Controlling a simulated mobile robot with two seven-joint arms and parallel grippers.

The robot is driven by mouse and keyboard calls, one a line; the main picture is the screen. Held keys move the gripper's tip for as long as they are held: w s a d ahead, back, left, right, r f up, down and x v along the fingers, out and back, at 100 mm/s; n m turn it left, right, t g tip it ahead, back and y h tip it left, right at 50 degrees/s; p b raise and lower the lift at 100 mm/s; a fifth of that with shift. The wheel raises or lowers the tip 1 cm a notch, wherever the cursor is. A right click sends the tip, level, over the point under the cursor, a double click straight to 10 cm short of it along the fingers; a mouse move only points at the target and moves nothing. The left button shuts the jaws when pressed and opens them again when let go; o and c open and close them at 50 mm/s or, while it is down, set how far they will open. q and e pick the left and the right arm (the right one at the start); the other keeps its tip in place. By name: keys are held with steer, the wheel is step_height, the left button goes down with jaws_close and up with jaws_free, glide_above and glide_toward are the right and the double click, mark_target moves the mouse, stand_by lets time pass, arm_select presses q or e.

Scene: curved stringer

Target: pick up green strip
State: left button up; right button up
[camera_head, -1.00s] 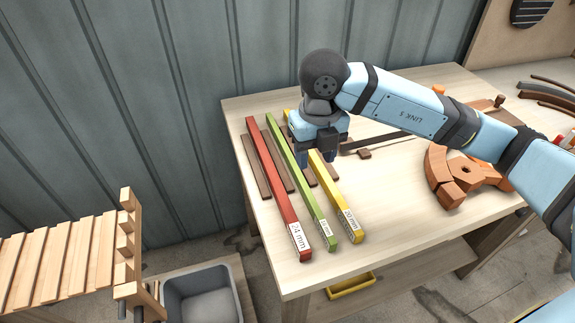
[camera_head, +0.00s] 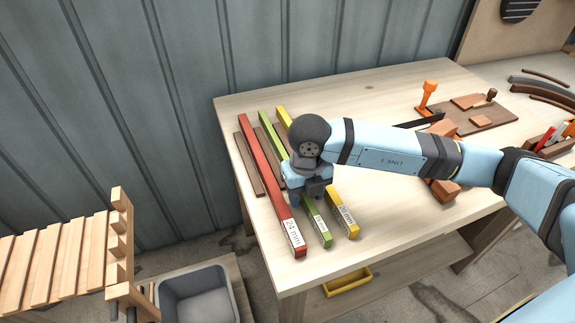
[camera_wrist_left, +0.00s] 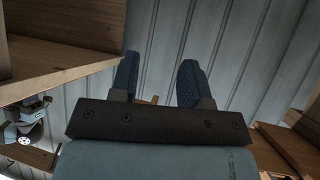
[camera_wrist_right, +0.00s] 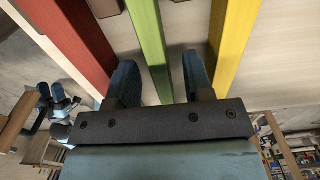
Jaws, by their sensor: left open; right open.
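The green strip (camera_head: 318,222) lies on the workbench between a red strip (camera_head: 264,176) and a yellow strip (camera_head: 342,212). My right gripper (camera_head: 309,200) is over the green strip near its labelled front end and hides part of it. In the right wrist view, the green strip (camera_wrist_right: 150,45) runs between the two open fingers of my right gripper (camera_wrist_right: 158,82), with the red strip (camera_wrist_right: 75,38) to the left and the yellow strip (camera_wrist_right: 232,40) to the right. I see no grip on it. My left gripper (camera_wrist_left: 160,85) is open and empty in the left wrist view.
Dark brown wooden strips (camera_head: 249,165) lie beside and under the coloured strips. An orange clamp (camera_head: 428,95) and brown wooden pieces (camera_head: 480,120) are further right. A grey bin (camera_head: 200,295) and slatted wooden rack (camera_head: 60,255) stand left of the bench.

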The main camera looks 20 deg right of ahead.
steer(key=shift+f, duration=0.5)
jaws_close()
steer(key=shift+r, duration=0.1)
